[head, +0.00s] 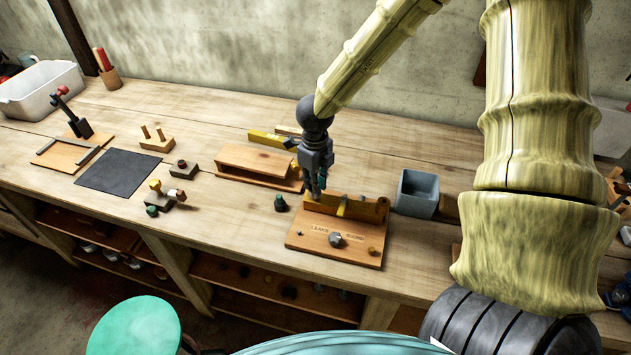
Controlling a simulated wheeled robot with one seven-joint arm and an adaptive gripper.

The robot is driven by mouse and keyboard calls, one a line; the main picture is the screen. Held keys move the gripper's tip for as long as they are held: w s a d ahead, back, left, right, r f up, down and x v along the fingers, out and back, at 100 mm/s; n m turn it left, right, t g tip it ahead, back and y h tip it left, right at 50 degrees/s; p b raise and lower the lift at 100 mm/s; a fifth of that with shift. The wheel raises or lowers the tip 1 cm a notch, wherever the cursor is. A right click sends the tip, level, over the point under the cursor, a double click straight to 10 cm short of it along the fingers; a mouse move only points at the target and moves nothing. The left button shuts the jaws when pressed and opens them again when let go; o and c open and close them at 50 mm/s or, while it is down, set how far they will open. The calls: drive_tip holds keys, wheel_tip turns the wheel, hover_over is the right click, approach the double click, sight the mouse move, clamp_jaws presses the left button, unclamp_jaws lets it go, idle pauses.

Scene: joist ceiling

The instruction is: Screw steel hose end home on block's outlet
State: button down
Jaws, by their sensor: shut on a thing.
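My gripper (317,192) points down at the left end of a long yellow-brown block (358,208) along the back of a lettered wooden board (308,245). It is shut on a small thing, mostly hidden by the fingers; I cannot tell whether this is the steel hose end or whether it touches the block. A grey, nut-like piece (336,240) sits on the board's front part, with a small brass-coloured piece (372,251) to its right. A smaller wooden block with a brass-coloured knob (156,186) stands farther left. Which block has the outlet is unclear.
A wooden shelf-like stand (257,160) is left of my gripper, and a grey open bin (417,192) is to its right. A small dark green-topped piece (281,203) stands left of the board. A dark mat (118,171) lies farther left. The bench front is mostly clear.

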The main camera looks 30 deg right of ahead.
drive_tip(key=shift+s+f, duration=0.2)
drive_tip(key=shift+f, duration=0.1)
drive_tip(key=shift+m, duration=1.6)
drive_tip(key=shift+b, duration=0.3)
drive_tip(key=shift+f+m, duration=0.1)
drive_tip(key=shift+m, duration=1.5)
drive_tip(key=shift+w+b, duration=0.1)
drive_tip(key=shift+b, duration=0.2)
drive_tip(key=m, duration=0.2)
drive_tip(key=shift+m+b, duration=0.3)
drive_tip(key=shift+b, duration=0.05)
drive_tip(key=shift+m, duration=0.3)
drive_tip(key=shift+w, duration=0.1)
